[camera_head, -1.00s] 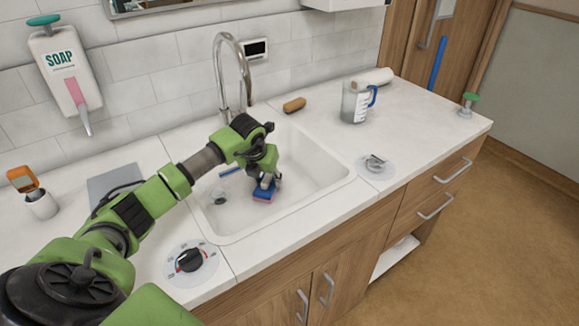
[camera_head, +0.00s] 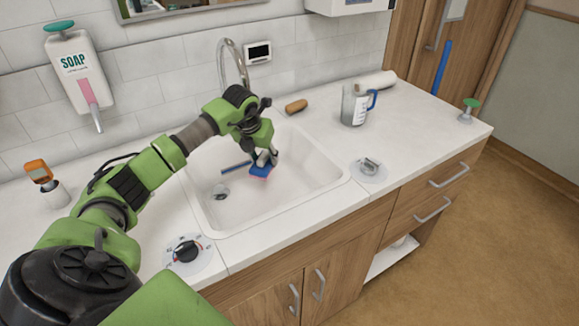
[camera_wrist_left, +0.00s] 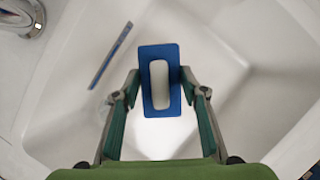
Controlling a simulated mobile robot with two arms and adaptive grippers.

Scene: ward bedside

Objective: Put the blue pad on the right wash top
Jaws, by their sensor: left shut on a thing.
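In the left wrist view, the fingers of my left gripper (camera_wrist_left: 160,90) stand on both sides of the pad. The right wash top (camera_head: 420,125) is the white counter to the right of the sink. My right gripper is not in view.
The sink basin (camera_head: 313,172) has a blue strip (camera_head: 236,167) and a drain in it. A brown brush-like object (camera_head: 296,106), a jug (camera_head: 354,104), a white roll (camera_head: 375,82), a round metal fitting (camera_head: 369,169) and a green-topped item (camera_head: 468,108) are on the right top. Its middle is clear.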

